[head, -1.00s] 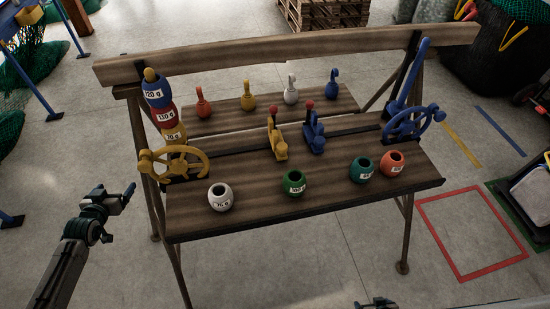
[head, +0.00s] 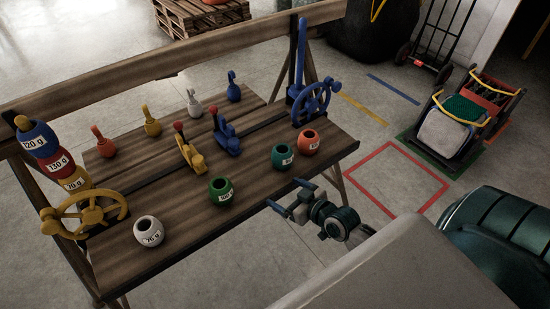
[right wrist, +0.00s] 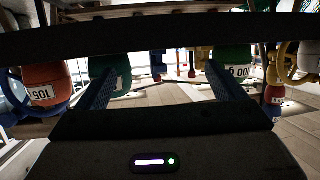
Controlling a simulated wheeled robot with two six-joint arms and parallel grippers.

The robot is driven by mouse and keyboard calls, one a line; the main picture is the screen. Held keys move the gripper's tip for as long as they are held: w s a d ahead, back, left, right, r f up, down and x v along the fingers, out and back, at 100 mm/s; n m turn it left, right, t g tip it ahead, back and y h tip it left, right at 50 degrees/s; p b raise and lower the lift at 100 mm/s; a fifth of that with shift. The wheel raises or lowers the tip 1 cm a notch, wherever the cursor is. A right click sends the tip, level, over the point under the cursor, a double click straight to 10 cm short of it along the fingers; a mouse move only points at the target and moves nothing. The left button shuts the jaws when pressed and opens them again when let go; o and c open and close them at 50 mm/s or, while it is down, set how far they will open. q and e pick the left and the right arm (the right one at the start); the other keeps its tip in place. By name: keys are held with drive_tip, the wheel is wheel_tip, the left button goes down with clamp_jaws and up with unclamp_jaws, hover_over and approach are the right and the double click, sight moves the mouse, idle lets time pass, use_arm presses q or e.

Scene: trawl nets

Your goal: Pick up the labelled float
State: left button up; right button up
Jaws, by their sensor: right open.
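Several labelled floats stand on the bench: a white one (head: 149,232), a green one (head: 220,190), a teal one (head: 282,156) and an orange one (head: 309,141). Three more, blue (head: 38,142), red (head: 56,164) and yellow (head: 75,182), are stacked on a post at the left. My right gripper (head: 289,195) is open and empty off the front edge, near the teal float. In the right wrist view, the teal float (right wrist: 112,66) shows near the left finger, the green one (right wrist: 232,62) near the right finger, and the orange one (right wrist: 44,82) further left.
The wooden bench (head: 180,245) also bears a yellow handwheel (head: 85,213), a blue handwheel (head: 312,103), two levers and several small hooked weights. A red floor square (head: 400,180) and a loaded cart (head: 450,135) are at the right.

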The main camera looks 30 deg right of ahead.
sight(289, 161)
drive_tip(key=w+d+t, duration=0.1)
drive_tip(key=d, duration=0.1)
drive_tip(key=w+d+r+m+t+h, duration=0.1)
drive_tip(key=d, duration=0.1)
drive_tip(key=w+d+r+t, duration=0.1)
drive_tip(key=d, duration=0.1)
drive_tip(key=shift+w+d+m+t+h, duration=0.3)
drive_tip(key=shift+w+d, duration=0.2)
drive_tip(key=shift+w, duration=0.2)
drive_tip(key=w, duration=0.1)
drive_tip(key=w+b, duration=0.1)
drive_tip(key=w, duration=0.3)
drive_tip(key=shift+a+f+b, duration=0.2)
drive_tip(key=shift+a+b, duration=0.05)
drive_tip(key=shift+b, duration=0.15)
drive_tip(key=w, duration=0.2)
drive_tip(key=w+b, duration=0.1)
drive_tip(key=w, duration=0.1)
drive_tip(key=shift+a+f+b, duration=0.2)
drive_tip(key=shift+f+b, duration=0.1)
drive_tip(key=shift+f, duration=0.1)
drive_tip(key=shift+w, duration=0.55)
drive_tip(key=shift+s, duration=0.1)
drive_tip(key=shift+r, duration=0.1)
drive_tip(key=shift+c, duration=1.1)
drive_tip(key=c, duration=0.9)
